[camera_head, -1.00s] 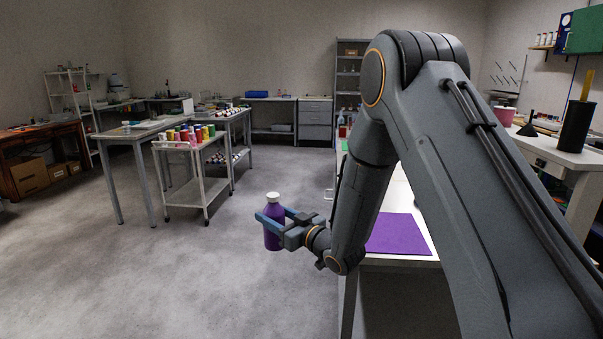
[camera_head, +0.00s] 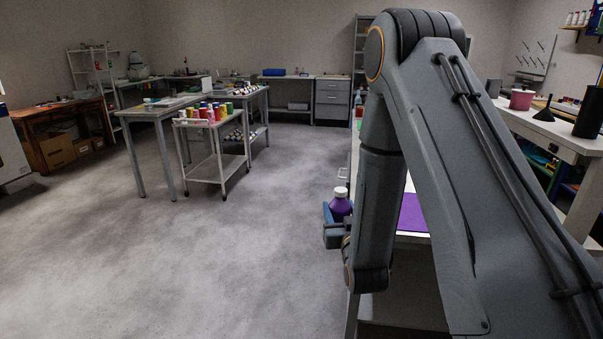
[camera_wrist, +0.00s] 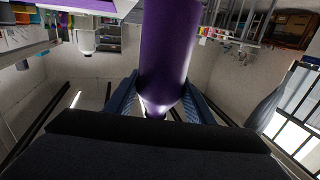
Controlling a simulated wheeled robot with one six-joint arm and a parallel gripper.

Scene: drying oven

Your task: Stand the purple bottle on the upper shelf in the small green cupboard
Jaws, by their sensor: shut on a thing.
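The purple bottle (camera_head: 341,208) with a white cap is held upright by my gripper (camera_head: 335,228), left of the white bench and clear of the floor. My arm hides part of the gripper in the head view. In the wrist view the purple bottle (camera_wrist: 166,45) fills the middle, with the blue fingers of my gripper (camera_wrist: 158,103) on both sides of it, shut on it.
A purple mat (camera_head: 413,214) lies on the white bench beside my arm. A white trolley (camera_head: 213,164) with several coloured bottles stands further back. A pink pot (camera_head: 521,99) and a black cylinder (camera_head: 590,112) stand on the right-hand table. The floor at left is open.

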